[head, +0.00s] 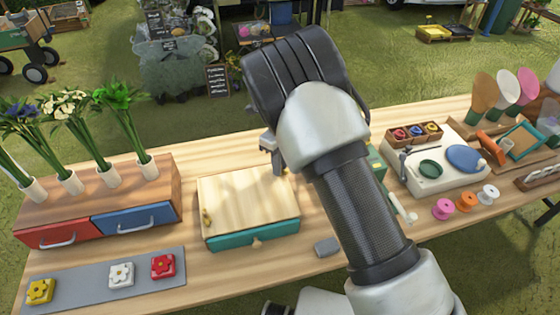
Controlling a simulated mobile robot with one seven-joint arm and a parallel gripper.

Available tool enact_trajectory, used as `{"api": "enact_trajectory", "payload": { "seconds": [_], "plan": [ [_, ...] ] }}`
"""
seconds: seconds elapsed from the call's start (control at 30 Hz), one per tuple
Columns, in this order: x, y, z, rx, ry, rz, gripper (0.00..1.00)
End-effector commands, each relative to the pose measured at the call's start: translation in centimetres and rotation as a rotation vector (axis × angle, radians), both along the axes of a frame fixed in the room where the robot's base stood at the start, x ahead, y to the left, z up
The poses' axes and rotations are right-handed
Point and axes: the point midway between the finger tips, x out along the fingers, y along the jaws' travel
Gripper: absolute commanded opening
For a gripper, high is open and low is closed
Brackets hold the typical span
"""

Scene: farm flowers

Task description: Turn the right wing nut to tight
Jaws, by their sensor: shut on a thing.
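The wooden-topped press (245,195) with a teal lower part stands at the middle of the table. A brass wing nut, the left one (207,217), shows near the left edge of its top. My gripper (277,168) reaches down to the far right part of the press top. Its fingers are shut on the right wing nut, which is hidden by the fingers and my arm. The nut's angle and how tight it sits cannot be seen.
Left are a drawer box (105,205) with flower vases and a grey mat (75,290) with flower blocks. A small grey block (327,247) lies right of the press. Further right are a white tray (432,180) and several spools. The table front before the press is clear.

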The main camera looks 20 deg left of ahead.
Motion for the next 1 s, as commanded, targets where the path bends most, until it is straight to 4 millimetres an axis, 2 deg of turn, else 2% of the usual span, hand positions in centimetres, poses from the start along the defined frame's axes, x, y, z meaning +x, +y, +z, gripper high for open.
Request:
{"api": "enact_trajectory", "payload": {
  "seconds": [0.6,1.0],
  "plan": [
    [0.07,0.01,0.16,0.001,-0.001,-0.539,0.00],
    [0.07,0.04,0.11,0.002,-0.002,-0.708,0.00]
  ]
}}
